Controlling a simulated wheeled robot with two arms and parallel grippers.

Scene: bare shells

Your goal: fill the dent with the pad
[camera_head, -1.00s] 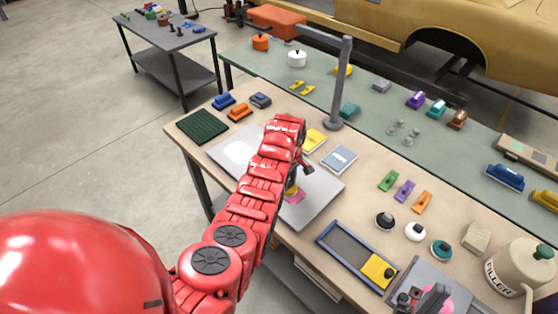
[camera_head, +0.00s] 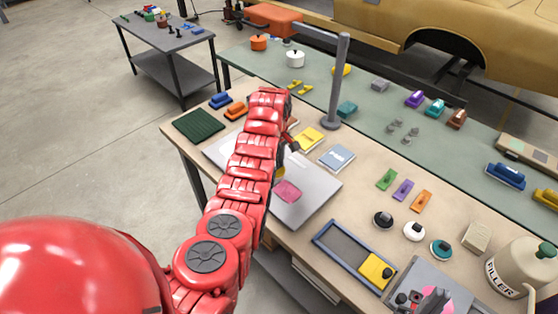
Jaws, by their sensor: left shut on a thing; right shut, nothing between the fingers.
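A light grey panel (camera_head: 313,195) lies on the near bench. A pink patch of filler (camera_head: 288,191) shows on it, in view right of my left arm. My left gripper (camera_head: 285,160) is over the panel, up and left of the pink patch. It is shut on the pad (camera_head: 279,174), of which only a small yellow part shows; my arm hides the rest. I cannot tell whether the pad touches the panel, and no dent can be made out. My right gripper (camera_head: 417,302) is shut and empty at the bottom edge, over a grey board (camera_head: 428,272) with pink filler (camera_head: 441,297).
Black (camera_head: 383,219), white (camera_head: 414,232) and teal (camera_head: 441,250) round knobbed pads stand to the right. A blue-framed tray (camera_head: 340,252) holds a yellow block (camera_head: 376,269). A filler tub (camera_head: 520,268) stands at far right. A grey post (camera_head: 337,85) rises behind the panel.

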